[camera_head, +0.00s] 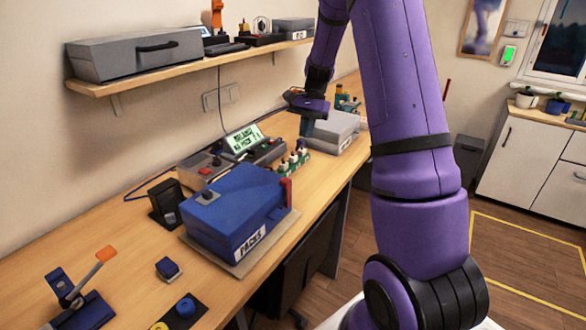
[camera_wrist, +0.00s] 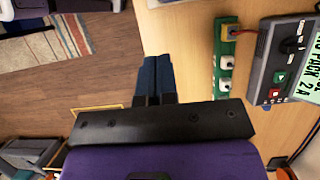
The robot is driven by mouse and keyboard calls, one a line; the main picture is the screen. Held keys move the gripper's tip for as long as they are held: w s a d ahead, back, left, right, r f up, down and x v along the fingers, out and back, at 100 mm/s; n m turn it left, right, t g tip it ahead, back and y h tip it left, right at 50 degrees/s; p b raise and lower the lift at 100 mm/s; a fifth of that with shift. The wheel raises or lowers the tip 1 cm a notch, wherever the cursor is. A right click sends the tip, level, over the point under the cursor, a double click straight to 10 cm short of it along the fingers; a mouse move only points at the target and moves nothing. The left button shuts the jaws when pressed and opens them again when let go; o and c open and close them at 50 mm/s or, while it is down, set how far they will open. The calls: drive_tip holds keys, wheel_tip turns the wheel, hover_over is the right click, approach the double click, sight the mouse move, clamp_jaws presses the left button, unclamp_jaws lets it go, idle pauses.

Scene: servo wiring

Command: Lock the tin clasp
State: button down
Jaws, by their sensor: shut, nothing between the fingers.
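A blue tin labelled PACKS (camera_head: 232,214) stands on a thin board on the bench, and its lid looks shut. A red upright piece (camera_head: 287,190) sits at the tin's right end and may be its clasp; whether it is locked cannot be told. My gripper (camera_head: 304,128) is above the bench, farther back than the tin and in front of a grey box. In the wrist view my gripper (camera_wrist: 156,62) has its two dark fingers together, with nothing between them. The tin is not recognisable in the wrist view.
A control unit with a lit display (camera_head: 243,140) stands behind the tin. A green strip with white parts (camera_head: 293,160) lies beside it; it also shows in the wrist view (camera_wrist: 226,62). A grey box (camera_head: 335,130) stands farther back. A lever device (camera_head: 80,295) is front left.

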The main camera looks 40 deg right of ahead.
approach(285, 193)
wheel_tip(285, 193, down, 3)
drive_tip(key=d, duration=0.1)
drive_tip(key=shift+s+a+r, duration=0.1)
drive_tip(key=shift+a+r, duration=0.05)
drive_tip(key=shift+a, duration=0.55)
